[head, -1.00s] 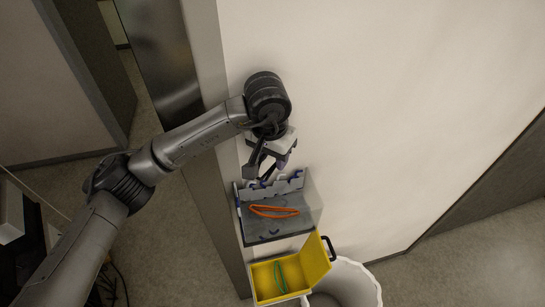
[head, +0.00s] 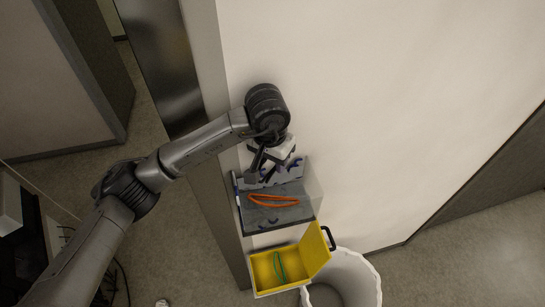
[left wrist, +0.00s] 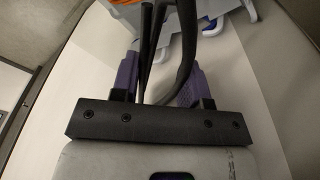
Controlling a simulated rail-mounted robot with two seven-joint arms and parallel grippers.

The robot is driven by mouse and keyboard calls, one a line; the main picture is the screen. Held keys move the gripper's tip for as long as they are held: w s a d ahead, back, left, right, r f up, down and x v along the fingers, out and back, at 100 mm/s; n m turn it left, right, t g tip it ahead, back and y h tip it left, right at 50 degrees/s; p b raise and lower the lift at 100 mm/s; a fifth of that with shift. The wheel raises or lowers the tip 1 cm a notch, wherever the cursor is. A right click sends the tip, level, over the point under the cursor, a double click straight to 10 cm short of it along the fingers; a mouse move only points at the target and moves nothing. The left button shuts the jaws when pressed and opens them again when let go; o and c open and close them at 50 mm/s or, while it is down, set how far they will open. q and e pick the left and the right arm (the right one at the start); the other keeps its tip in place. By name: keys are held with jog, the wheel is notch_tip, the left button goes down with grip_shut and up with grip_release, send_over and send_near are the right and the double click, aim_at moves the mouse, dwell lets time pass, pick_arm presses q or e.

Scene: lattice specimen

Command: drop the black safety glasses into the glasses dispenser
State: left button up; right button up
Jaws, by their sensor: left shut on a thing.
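My left gripper (head: 269,171) is over the back edge of the grey, clear-sided glasses dispenser (head: 285,218) on the wall. In the left wrist view, the gripper's purple fingers (left wrist: 160,72) are shut on the black safety glasses (left wrist: 187,42), whose thin dark parts stick out past the fingers. In the head view the held glasses are hard to tell from the dark gripper. An orange pair of glasses (head: 273,201) and some blue-tipped pieces lie in the dispenser. The dispenser's edge (left wrist: 220,12) shows at the top of the left wrist view. My right gripper is out of view.
An open yellow box (head: 317,252) with a green loop-shaped item (head: 280,266) inside is below the dispenser. A white bin (head: 363,280) stands beside it. The pale wall to the right is bare, and a metal post runs along the left.

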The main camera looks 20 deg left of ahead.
aim_at(269, 162)
pick_arm(q)
jog(key=o, duration=1)
jog(key=shift+r, duration=0.1)
jog(key=shift+r, duration=0.25)
jog(key=shift+s+a+r+b, duration=0.1)
jog(key=shift+s+r+b, duration=0.35)
jog(key=shift+r, duration=1.75)
jog(key=shift+s+r+b, duration=0.1)
jog(key=shift+r+b, duration=0.5)
jog(key=shift+r, duration=1.55)
jog(key=shift+s+a+r+b, duration=0.1)
jog(key=shift+s+r+b, duration=0.35)
jog(key=shift+r, duration=1.75)
jog(key=shift+w, duration=0.15)
